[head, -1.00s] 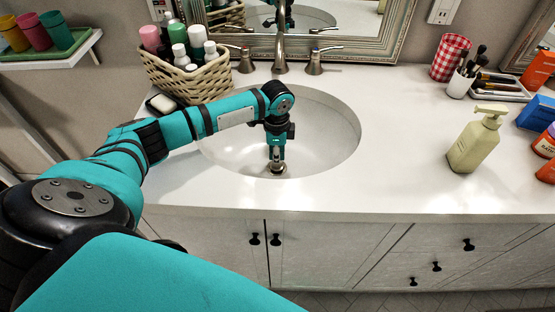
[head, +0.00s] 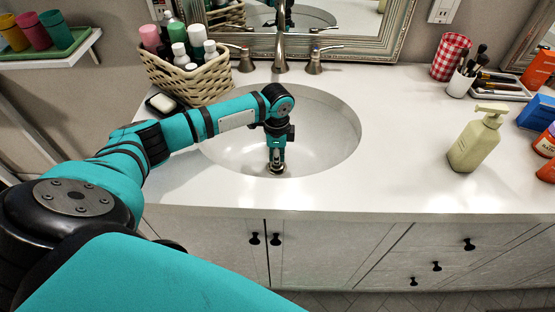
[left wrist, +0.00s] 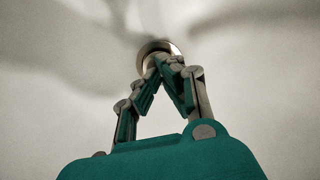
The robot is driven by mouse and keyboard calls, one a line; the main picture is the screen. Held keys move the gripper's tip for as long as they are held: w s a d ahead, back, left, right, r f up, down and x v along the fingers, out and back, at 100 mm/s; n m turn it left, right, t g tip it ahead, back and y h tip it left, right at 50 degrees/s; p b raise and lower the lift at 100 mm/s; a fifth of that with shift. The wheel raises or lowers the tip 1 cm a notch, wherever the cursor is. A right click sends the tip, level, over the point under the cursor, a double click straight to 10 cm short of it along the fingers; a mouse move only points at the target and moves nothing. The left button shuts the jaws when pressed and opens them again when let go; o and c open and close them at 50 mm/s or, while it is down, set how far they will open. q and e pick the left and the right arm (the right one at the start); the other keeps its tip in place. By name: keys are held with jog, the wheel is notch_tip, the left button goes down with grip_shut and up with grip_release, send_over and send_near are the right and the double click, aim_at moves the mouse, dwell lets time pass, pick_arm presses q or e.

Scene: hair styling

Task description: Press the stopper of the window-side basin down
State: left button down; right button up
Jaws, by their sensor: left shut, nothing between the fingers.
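The white oval basin (head: 335,130) is set in the white counter below the mirror. My left gripper (head: 277,168) reaches down into it, shut and empty, with its fingertips at the drain. The stopper (head: 270,171) shows only as a small metal rim around the fingertips. In the left wrist view the shut left fingertips (left wrist: 165,60) cover most of the round metal stopper or drain ring (left wrist: 147,50); they look touching or very close. How high the stopper sits cannot be told. My right gripper is not in view.
The faucet (head: 281,45) and its two handles stand behind the basin. A wicker basket (head: 185,80) with bottles and a soap dish (head: 161,104) are to the left. A pump bottle (head: 477,138) stands to the right. The counter between basin and pump bottle is clear.

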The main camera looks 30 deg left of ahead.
pick_arm(q)
jog(key=shift+f, duration=0.95)
jog(key=shift+r, duration=0.1)
notch_tip(320, 180, up, 6)
jog(key=p, duration=0.6)
dwell(0.4)
